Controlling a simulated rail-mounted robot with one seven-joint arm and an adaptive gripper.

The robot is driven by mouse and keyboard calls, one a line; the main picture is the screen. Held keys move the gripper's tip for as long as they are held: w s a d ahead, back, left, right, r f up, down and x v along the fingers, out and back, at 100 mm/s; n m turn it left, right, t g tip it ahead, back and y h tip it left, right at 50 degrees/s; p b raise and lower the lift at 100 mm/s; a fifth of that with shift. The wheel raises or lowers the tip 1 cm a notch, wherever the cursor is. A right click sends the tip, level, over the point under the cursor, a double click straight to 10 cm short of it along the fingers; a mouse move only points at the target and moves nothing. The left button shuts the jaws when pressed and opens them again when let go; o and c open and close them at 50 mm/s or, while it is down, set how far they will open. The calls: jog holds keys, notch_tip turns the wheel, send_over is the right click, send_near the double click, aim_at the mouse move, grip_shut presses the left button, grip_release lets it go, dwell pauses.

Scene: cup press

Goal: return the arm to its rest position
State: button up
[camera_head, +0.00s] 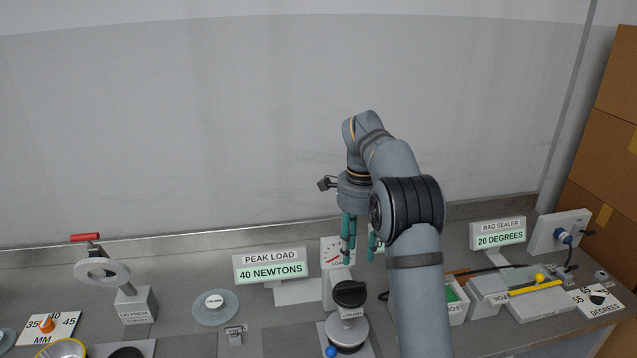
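My gripper (359,240) hangs at the end of my grey arm, with its teal fingers pointing down. The fingers are apart, with a visible gap and nothing between them. It is above the bench, in front of a dial gauge (336,251) that it partly overlaps in the picture. The black-knobbed press device (349,294) stands just below the fingers, and I see no contact with it. My arm rises from the bottom of the picture and bends at the elbow.
A sign reading 40 newtons (271,271) stands left of my gripper. The lid press (136,307) with its red-handled wheel (101,270) is at left. The bag sealer (519,291), its 20 degrees sign (498,237) and stacked cardboard boxes (610,115) are at right. The space above the bench is clear.

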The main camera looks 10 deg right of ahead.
aim_at(354, 286)
notch_tip(354, 286, down, 12)
jog(key=shift+r, duration=0.1)
jog(key=shift+m+p, duration=0.4)
jog(key=shift+r, duration=0.55)
jog(key=shift+f, duration=0.1)
